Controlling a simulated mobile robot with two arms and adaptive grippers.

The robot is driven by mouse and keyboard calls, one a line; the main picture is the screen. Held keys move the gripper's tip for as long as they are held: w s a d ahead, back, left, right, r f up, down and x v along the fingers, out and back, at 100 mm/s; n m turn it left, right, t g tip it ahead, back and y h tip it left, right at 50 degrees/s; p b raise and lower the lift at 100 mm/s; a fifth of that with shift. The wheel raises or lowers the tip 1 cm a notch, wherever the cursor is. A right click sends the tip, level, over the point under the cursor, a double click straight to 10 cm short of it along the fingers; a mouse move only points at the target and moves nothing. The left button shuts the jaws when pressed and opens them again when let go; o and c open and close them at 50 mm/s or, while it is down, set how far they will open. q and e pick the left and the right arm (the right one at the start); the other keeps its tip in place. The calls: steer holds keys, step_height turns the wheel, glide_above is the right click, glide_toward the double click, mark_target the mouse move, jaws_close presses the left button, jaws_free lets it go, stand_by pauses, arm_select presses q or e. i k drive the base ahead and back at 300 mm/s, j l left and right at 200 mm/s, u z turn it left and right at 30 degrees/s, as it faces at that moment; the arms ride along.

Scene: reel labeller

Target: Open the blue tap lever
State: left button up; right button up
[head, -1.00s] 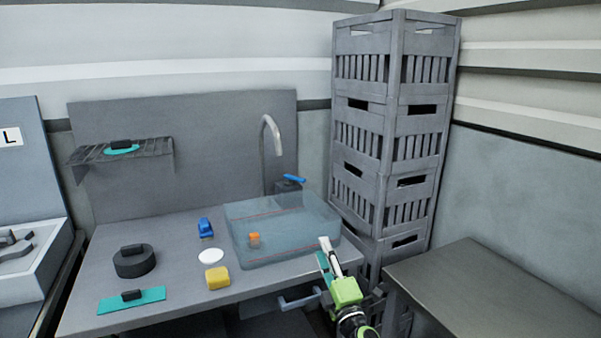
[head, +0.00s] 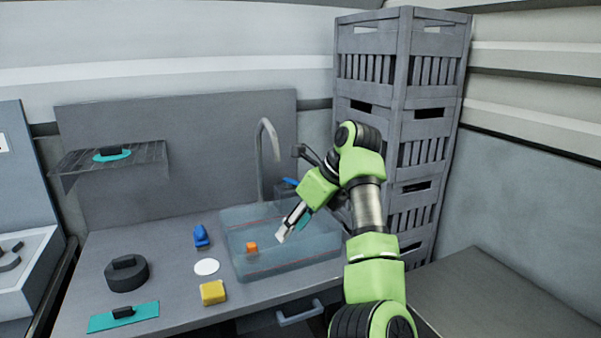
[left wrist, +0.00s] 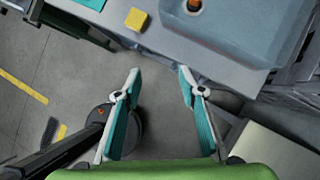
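The blue tap lever (head: 289,182) sits beside the base of the grey curved tap (head: 267,145) behind the basin. Only its left part shows, as my arm covers the rest. The lever is not in the left wrist view. My right gripper is not in view.
An orange piece (head: 252,247) lies in the basin. A yellow sponge (head: 213,292), white disc (head: 207,267), blue item (head: 201,236), dark round block (head: 127,273) and teal pad (head: 123,316) lie on the counter. Stacked grey crates (head: 425,145) stand at the right.

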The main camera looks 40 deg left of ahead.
mark_target(288, 182)
steer(key=i+j, duration=1.4)
steer(key=j, duration=0.15)
